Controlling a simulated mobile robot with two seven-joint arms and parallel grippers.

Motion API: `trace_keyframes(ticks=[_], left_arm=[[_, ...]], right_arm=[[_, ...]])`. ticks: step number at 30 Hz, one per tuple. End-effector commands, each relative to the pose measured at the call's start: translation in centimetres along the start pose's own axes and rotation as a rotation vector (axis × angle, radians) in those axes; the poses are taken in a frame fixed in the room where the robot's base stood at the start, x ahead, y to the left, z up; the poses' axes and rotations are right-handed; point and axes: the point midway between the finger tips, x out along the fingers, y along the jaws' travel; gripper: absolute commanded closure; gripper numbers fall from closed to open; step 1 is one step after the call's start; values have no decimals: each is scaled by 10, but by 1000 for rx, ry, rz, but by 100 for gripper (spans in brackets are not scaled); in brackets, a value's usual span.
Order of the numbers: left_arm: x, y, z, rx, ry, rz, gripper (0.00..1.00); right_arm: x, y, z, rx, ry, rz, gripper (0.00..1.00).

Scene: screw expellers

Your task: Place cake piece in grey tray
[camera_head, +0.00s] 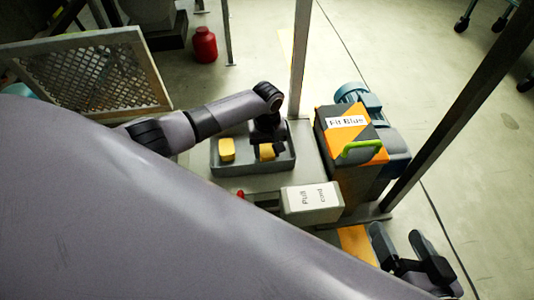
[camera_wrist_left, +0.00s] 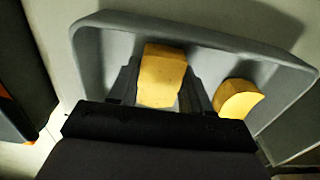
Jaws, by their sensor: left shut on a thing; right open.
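The grey tray (camera_head: 231,168) stands on a light surface in the middle of the head view, and its rim (camera_wrist_left: 215,38) also shows in the left wrist view. My left gripper (camera_head: 268,150) reaches down into the tray's right part and is shut on a yellow cake piece (camera_wrist_left: 162,76). That piece also shows in the head view (camera_head: 266,152). Whether it touches the tray floor is hard to tell. A second yellow cake piece (camera_head: 227,149) lies in the tray's left part, apart from the gripper. My right gripper (camera_head: 405,252) is open and empty at the lower right.
An orange and black machine (camera_head: 335,140) labelled "Fit Blue" with a green handle stands right of the tray. A white box (camera_head: 313,202) is in front. A metal post (camera_head: 299,60) rises behind the tray. A mesh-panelled frame (camera_head: 90,75) is at the left.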

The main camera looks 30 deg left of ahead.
Motion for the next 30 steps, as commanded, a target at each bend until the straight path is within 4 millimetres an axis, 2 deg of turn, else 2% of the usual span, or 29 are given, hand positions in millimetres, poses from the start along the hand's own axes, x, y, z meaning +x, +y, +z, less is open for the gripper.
trace_keyframes(ticks=[1, 13, 14, 16, 26, 30], left_arm=[[8, 0, 0, 0, 1, 1, 81], [11, 1, 0, 1, 0, 2, 81], [12, 1, 0, 1, 0, 2, 48], [11, 1, 0, 1, 0, 1, 26], [9, 0, 0, 1, 1, 1, 26], [-7, 1, -1, 0, 1, 3, 26]], right_arm=[[2, 0, 3, 7, 6, -10, 19], [2, -1, 1, 7, 8, -12, 19], [2, -1, 1, 6, 9, -11, 19], [2, -1, 0, 6, 9, -11, 19], [2, -2, -1, 6, 10, -11, 19], [-1, -3, -8, -2, 8, -5, 19]])
